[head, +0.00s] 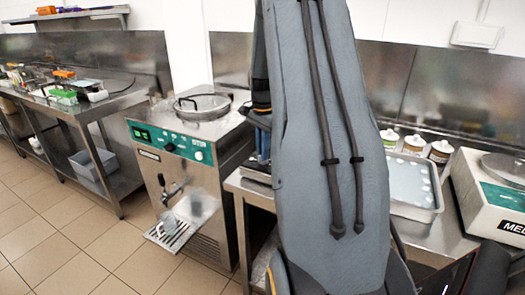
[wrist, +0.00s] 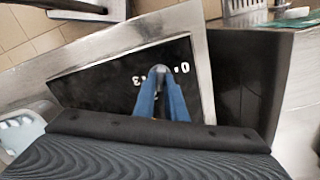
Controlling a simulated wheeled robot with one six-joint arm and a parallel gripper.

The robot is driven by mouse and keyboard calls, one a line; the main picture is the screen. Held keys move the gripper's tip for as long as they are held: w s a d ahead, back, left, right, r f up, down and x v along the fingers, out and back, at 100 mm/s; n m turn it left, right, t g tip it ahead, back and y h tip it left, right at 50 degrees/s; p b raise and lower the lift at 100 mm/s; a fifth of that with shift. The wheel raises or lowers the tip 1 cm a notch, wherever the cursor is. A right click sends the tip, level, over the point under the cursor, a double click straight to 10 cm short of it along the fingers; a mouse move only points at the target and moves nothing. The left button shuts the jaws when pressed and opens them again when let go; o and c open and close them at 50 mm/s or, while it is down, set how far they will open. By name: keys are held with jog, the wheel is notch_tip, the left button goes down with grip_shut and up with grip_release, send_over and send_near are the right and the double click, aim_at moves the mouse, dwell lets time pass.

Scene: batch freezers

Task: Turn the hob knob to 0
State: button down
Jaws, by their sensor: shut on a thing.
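In the wrist view the hob (wrist: 90,82) is a black panel in a steel surround with white markings, among them a 0 and a 3. The hob knob (wrist: 159,69) is a small grey piece between the 0 and the 3, mostly hidden by my fingers. My gripper (wrist: 161,80) has blue fingers that converge and are shut on the knob. Which mark the knob points to cannot be told. In the head view the blue fingers (head: 263,145) show at the left edge of my arm, and the arm hides the knob.
A batch freezer (head: 185,165) with a steel lid and green panel stands left of my arm. A tray (head: 412,182), several jars and a white machine (head: 495,195) stand on the counter to the right. Tiled floor (head: 60,225) is free at the left.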

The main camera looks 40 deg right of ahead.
jog(key=n+p, duration=0.1)
jog(key=n, duration=0.5)
jog(key=shift+s, duration=0.1)
jog(key=n+p, duration=0.1)
jog(key=n, duration=0.4)
jog(key=n+p, duration=0.1)
jog(key=n, duration=0.5)
jog(key=shift+n, duration=0.3)
jog(key=shift+n+p, duration=0.4)
jog(key=shift+n, duration=2.2)
jog(key=c, duration=1.8)
grip_release()
jog(key=shift+r, duration=0.15)
notch_tip(320, 180, up, 8)
jog(key=b, duration=0.2)
jog(key=shift+f+b, duration=0.2)
jog(key=shift+b, duration=0.1)
